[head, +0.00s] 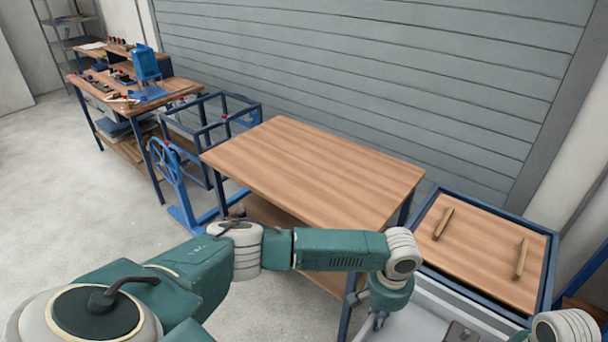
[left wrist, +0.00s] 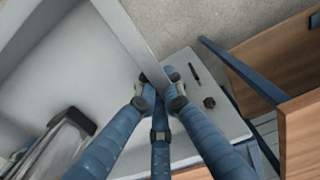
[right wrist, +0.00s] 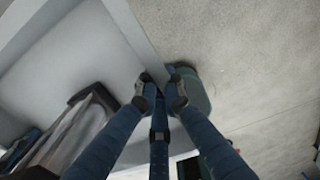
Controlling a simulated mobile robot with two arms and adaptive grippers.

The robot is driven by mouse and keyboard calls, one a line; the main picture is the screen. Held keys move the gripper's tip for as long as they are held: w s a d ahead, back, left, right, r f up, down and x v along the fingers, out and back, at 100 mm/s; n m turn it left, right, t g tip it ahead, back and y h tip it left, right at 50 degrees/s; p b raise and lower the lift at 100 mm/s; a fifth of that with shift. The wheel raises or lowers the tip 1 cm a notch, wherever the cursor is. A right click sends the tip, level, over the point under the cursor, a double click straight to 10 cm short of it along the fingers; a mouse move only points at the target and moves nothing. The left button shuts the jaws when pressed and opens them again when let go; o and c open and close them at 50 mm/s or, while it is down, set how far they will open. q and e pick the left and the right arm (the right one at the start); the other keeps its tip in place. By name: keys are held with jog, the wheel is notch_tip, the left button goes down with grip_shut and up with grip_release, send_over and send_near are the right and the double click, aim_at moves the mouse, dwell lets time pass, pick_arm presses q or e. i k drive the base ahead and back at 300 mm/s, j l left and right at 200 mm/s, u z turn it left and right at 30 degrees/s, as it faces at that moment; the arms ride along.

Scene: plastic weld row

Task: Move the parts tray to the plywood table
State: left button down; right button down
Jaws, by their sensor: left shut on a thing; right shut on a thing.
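The parts tray (head: 425,316) is a light grey, shallow tray at the bottom right of the head view, partly cut off by the frame. My left gripper (head: 376,322) is at its left side. In the left wrist view my left gripper (left wrist: 160,88) is shut on the wall of the tray (left wrist: 85,75). In the right wrist view my right gripper (right wrist: 162,88) is shut on another part of the wall of the tray (right wrist: 75,60). A dark-edged item lies inside the tray. The wooden-topped table (head: 315,170), seemingly the plywood table, stands in the middle with a bare top.
A blue-framed wooden top (head: 485,245) with two wooden bars stands right of the table. A blue frame stand (head: 215,130) and a cluttered workbench (head: 125,95) are to the left. A grey slatted wall (head: 400,70) is behind. Open floor (head: 70,220) lies at the left.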

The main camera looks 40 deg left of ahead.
aim_at(271, 151)
jog(key=j+u, duration=0.1)
jog(key=j, duration=1.05)
jog(key=i+j+u, duration=0.15)
jog(key=j, duration=1)
jog(key=i+j+u, duration=0.15)
jog(key=j, duration=1)
jog(key=i+u, duration=0.1)
jog(key=i, duration=1.45)
